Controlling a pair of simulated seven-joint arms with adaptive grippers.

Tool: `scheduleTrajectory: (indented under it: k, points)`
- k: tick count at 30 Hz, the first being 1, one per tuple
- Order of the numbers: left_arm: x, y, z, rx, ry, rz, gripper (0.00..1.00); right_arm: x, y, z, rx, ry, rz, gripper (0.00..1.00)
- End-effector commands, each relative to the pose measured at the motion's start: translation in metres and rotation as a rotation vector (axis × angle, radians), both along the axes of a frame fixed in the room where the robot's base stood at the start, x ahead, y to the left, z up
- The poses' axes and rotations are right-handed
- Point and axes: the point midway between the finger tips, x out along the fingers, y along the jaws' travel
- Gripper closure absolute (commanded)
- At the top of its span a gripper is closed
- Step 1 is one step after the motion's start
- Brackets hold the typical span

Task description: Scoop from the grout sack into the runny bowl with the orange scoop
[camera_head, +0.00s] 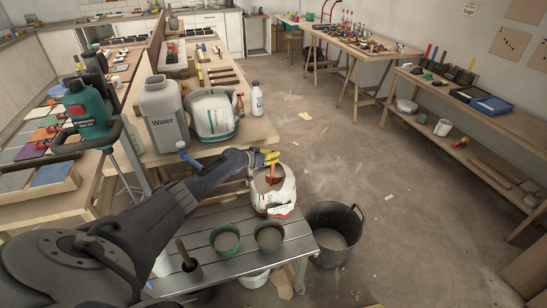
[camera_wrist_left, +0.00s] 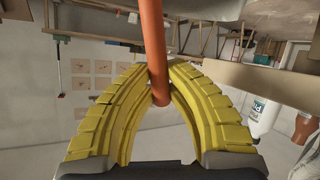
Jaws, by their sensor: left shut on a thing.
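My left gripper (camera_head: 268,158), with yellow fingers, is above the open top of a white sack with red marks (camera_head: 270,201); I take it for the grout sack. The fingers are shut on the handle of the orange scoop (camera_head: 273,176), whose lower part is at the sack's mouth. How deep it sits I cannot tell. In the left wrist view the orange handle (camera_wrist_left: 152,45) runs between the yellow fingers (camera_wrist_left: 160,90). A green-rimmed bowl (camera_head: 226,240) and a dark bowl (camera_head: 269,237) stand on the metal bench, both with grey contents. I cannot tell which is runny. My right gripper is not in view.
The slatted metal bench (camera_head: 205,225) also carries a dark pot with a handle (camera_head: 190,264). A black bucket (camera_head: 335,228) stands on the floor at its right. The floor to the right is mostly clear.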

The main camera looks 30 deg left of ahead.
Motion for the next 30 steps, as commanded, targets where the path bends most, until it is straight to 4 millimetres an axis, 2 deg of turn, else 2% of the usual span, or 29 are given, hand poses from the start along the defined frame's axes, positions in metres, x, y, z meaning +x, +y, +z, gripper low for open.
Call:
scheduleTrajectory:
  k: [30]
  points:
    - [0.002,0.001,0.024,0.142,-0.409,0.002,1.0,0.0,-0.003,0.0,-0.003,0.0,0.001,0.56]
